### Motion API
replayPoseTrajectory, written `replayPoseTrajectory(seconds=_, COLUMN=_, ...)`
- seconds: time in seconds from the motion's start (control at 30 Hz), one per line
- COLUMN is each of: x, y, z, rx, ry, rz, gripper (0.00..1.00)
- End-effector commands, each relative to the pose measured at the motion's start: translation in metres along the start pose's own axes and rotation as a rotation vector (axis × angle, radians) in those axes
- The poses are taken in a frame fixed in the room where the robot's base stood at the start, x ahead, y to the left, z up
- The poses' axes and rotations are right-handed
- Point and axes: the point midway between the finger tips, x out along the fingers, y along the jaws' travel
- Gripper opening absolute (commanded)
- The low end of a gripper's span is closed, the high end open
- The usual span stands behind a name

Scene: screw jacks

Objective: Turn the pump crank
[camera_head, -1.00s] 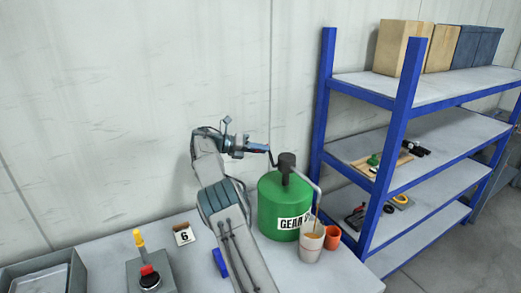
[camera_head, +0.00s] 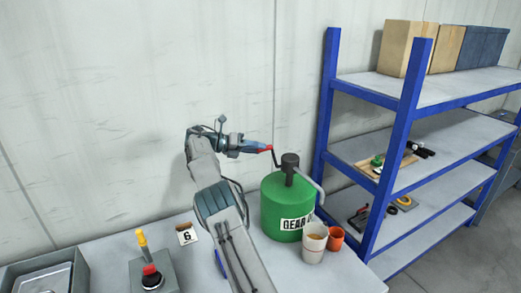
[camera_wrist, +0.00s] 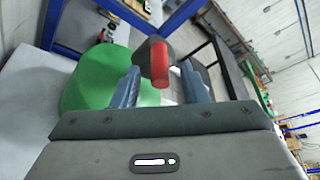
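A green drum (camera_head: 283,205) with a "GEAR" label stands on the bench, with a dark pump head (camera_head: 290,161) on top. The pump crank (camera_head: 275,158) sticks up on the pump's left and ends in a red handle, also seen in the wrist view (camera_wrist: 159,64). My gripper (camera_head: 264,149) is at the handle. In the wrist view the fingers (camera_wrist: 158,86) stand apart, with the handle between them and a gap on each side. The bent spout (camera_head: 318,189) points down over a pale cup (camera_head: 311,250) with amber liquid in it.
An orange cup (camera_head: 336,239) stands right of the pale one. A blue-framed shelf (camera_head: 398,150) rises close at the right.

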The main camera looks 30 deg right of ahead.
Motion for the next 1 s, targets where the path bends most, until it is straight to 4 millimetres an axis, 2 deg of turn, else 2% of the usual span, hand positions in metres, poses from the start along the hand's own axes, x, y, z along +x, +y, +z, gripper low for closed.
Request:
replayPoseTrajectory(seconds=0.1, x=-0.017, y=-0.002, z=-0.002, rx=0.002, ry=0.002, rz=-0.004, gripper=0.4)
replayPoseTrajectory(seconds=0.4, x=-0.039, y=-0.005, z=-0.004, rx=0.002, ry=0.005, rz=-0.006, gripper=0.4)
replayPoseTrajectory(seconds=1.0, x=-0.041, y=-0.005, z=-0.004, rx=0.002, ry=0.004, rz=-0.004, gripper=0.4)
